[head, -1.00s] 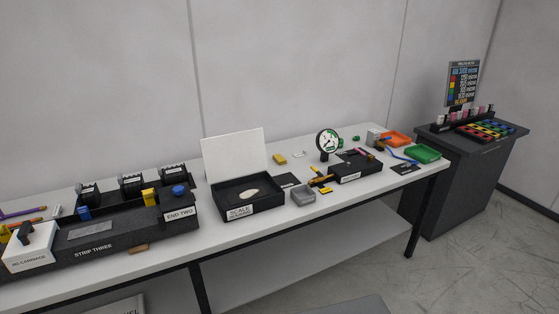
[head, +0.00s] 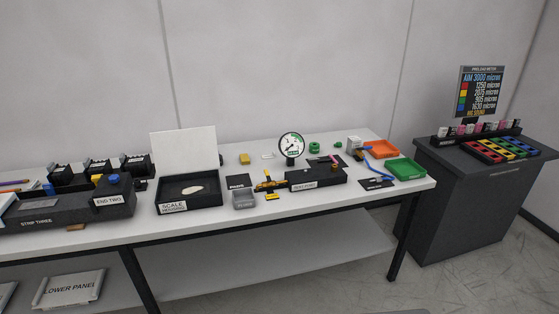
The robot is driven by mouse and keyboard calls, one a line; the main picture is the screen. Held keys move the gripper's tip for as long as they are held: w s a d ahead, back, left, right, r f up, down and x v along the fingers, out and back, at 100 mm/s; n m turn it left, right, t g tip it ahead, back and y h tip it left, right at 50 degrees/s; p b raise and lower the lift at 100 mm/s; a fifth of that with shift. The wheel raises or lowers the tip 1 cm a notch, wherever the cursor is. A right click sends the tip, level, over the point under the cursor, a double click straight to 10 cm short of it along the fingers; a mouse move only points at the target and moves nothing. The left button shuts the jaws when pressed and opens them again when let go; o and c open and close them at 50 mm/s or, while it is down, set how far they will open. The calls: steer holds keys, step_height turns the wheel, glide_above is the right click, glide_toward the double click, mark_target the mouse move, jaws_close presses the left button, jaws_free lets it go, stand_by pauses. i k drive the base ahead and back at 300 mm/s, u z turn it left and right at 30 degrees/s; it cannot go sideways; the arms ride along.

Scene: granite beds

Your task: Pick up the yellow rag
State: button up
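A small yellow block-like thing (head: 244,158) lies on the bench top behind the scale box; it may be the folded yellow rag, but it is too small to be sure. Another small yellow piece (head: 272,197) lies near the bench's front edge, beside a grey tray; I cannot tell what it is. My gripper is not in view.
The white bench (head: 230,222) holds a black scale box (head: 178,205), a grey tray (head: 243,206), a dial gauge (head: 291,146), an orange tray (head: 382,144) and a green tray (head: 406,171). A dark cabinet (head: 465,205) stands right. Grey floor is clear in front.

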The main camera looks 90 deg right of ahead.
mark_target(245, 160)
steer(key=k, duration=0.95)
steer(key=z, duration=1.35)
steer(key=i, duration=0.7)
steer(key=z, duration=0.05)
